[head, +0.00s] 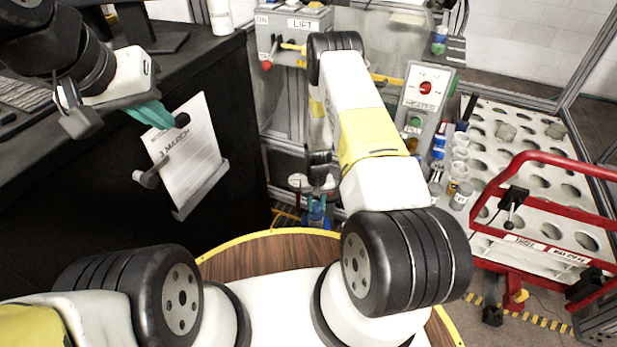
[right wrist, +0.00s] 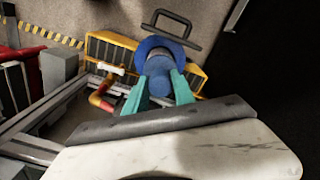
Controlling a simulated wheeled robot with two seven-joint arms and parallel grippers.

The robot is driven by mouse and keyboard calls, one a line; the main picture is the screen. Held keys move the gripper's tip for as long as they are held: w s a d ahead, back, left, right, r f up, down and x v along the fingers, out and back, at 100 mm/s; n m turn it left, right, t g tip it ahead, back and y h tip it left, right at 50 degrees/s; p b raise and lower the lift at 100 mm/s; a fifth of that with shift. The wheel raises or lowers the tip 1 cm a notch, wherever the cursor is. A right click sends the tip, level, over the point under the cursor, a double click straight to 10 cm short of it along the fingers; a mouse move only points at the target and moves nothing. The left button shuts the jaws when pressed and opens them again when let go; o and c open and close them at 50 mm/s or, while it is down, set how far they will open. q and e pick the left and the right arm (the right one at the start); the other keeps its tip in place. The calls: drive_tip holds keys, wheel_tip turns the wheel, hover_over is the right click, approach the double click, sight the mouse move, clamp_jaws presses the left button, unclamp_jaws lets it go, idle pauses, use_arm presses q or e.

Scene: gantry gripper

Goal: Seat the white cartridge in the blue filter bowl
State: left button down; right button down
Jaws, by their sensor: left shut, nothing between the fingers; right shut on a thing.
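A blue rounded part (right wrist: 158,62) with a wide rim shows in the right wrist view, and may be the filter bowl. My right gripper (right wrist: 159,80) has its teal fingers on either side of its narrower blue body and is shut on it. In the head view the blue part (head: 316,217) is low behind my right arm, mostly hidden. My left gripper (head: 152,113) is shut and empty at the left, in front of a hanging paper sheet. I cannot pick out the white cartridge for certain.
A grey panel with a lift lever (head: 297,48) and a heater box (head: 424,92) stand behind my right arm. A white perforated rack (head: 490,150) with a red rail (head: 560,160) is at the right. A black desk (head: 60,190) fills the left.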

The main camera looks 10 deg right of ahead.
sight(316, 218)
drive_tip(key=shift+f, duration=4.2)
drive_tip(key=c, duration=1)
unclamp_jaws()
drive_tip(key=shift+o, duration=0.2)
wheel_tip(316, 218, up, 8)
drive_tip(key=shift+f, duration=0.1)
